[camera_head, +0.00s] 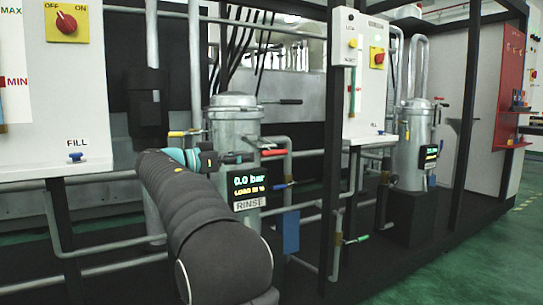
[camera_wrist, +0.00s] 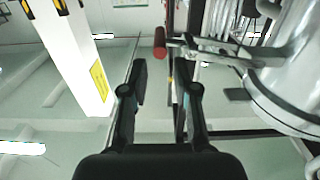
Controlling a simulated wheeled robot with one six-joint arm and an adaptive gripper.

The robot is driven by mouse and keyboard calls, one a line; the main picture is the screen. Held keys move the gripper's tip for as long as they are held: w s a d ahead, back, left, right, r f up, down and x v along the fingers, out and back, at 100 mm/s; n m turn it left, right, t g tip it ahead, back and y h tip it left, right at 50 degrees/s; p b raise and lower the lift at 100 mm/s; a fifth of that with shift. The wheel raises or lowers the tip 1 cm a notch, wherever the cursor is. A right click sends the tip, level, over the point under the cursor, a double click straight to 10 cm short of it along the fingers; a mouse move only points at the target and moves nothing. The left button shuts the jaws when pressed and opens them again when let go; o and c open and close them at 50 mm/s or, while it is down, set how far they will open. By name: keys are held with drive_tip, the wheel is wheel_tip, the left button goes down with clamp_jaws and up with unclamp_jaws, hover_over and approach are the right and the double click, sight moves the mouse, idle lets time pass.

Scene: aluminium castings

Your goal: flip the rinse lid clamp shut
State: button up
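The rinse vessel (camera_head: 233,125) is a grey metal cylinder with a round lid (camera_head: 233,100), above a RINSE label (camera_head: 250,204). A dark lever (camera_head: 285,101) sticks out to the right at lid height. In the wrist view, a metal lever with a red grip (camera_wrist: 160,42) reaches left from the vessel (camera_wrist: 295,75); it looks like a clamp handle, but I cannot tell for sure. My gripper (camera_wrist: 161,72) is open and empty, with the red grip just beyond its fingertips. In the head view, my arm hides much of the vessel's lower left.
A yellow handle (camera_head: 185,133) and a red handle (camera_head: 272,152) flank the vessel. A pressure display (camera_head: 248,181) sits in front. Pipes, a dark frame post (camera_head: 328,150) and a white panel (camera_head: 358,80) stand to the right. A second vessel (camera_head: 413,145) is farther right.

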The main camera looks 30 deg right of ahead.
sight(272, 154)
drive_tip(key=d, duration=0.9)
drive_tip(key=shift+s, duration=0.25)
clamp_jaws()
